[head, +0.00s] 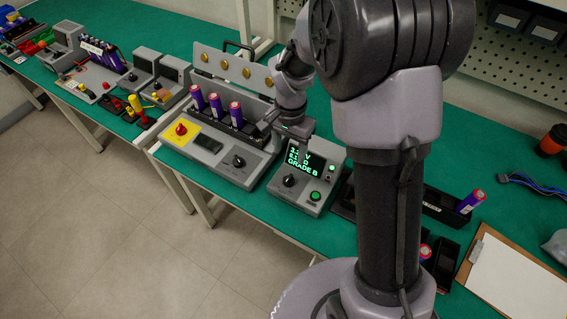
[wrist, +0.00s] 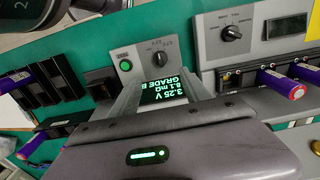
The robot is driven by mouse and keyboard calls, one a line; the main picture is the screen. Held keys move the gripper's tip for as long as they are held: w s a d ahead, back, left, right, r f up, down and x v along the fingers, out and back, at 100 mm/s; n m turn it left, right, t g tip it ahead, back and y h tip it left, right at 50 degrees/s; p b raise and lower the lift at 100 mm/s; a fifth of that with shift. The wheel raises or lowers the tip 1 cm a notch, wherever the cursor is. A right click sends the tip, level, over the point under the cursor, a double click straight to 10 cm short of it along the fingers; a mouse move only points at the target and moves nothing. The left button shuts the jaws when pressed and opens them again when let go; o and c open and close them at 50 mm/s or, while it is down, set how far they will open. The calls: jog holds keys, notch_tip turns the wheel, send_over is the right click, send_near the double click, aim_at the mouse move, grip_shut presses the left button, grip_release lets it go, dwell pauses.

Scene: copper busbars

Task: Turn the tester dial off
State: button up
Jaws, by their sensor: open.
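The tester is a grey box (head: 328,186) with a lit green display (head: 304,163) that shows GRADE B; the wrist view also reads 3.25 V on this display (wrist: 168,91). Its black dial (head: 289,181) sits at the front left of the panel, beside a green button (head: 315,196). The dial (wrist: 160,58) and button (wrist: 125,65) also show in the wrist view, beyond the fingers. My gripper (head: 288,129) is open and empty, above the back of the tester. It is apart from the dial. The dial's exact setting is too small to read.
Left of the tester stands a grey unit with its own black dial (head: 239,161), a red stop button (head: 181,129) and several purple cells in a holder. Black trays (head: 441,262) and a clipboard (head: 516,277) lie to the right. Above the tester's front is free room.

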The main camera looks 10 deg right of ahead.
aim_at(289, 178)
notch_tip(289, 178, down, 13)
jog(key=b, duration=0.4)
jog(key=shift+c, duration=0.2)
grip_shut()
jog(key=n+p, duration=0.1)
jog(key=n, duration=0.2)
jog(key=shift+r+n, duration=0.1)
jog(key=shift+n, duration=0.3)
jog(key=shift+n+p, duration=0.6)
jog(key=shift+n, duration=1.4)
